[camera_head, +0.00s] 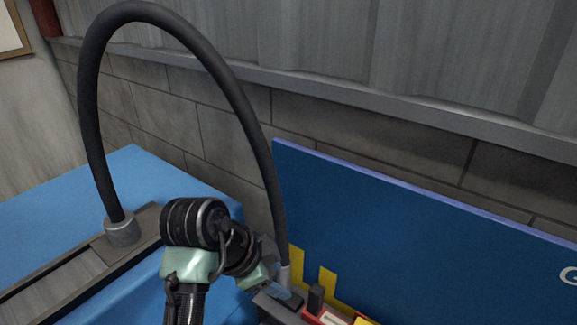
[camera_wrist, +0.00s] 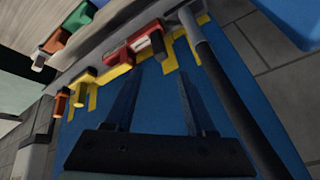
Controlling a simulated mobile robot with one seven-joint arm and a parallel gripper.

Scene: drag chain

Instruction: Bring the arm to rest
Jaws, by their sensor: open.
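A thick black hose-like drag chain (camera_head: 150,12) arches from a grey collar (camera_head: 122,230) on the left rail down to a grey end fitting (camera_head: 284,275) at the right. My gripper (camera_wrist: 159,78) is open in the wrist view, with two dark fingers apart and nothing between them. The drag chain (camera_wrist: 235,95) runs past the right finger there, apart from the fingers as far as I can tell. In the head view my bent arm stands before the chain's right end, and the fingers are mostly hidden.
A blue panel (camera_head: 420,240) stands behind the arm. Red-and-white (camera_head: 330,318) and yellow items (camera_head: 328,282) sit at its foot; the wrist view shows a red block (camera_wrist: 120,52) and yellow holders (camera_wrist: 85,78) on a ledge. A blue surface (camera_head: 150,170) lies at left, before a block wall.

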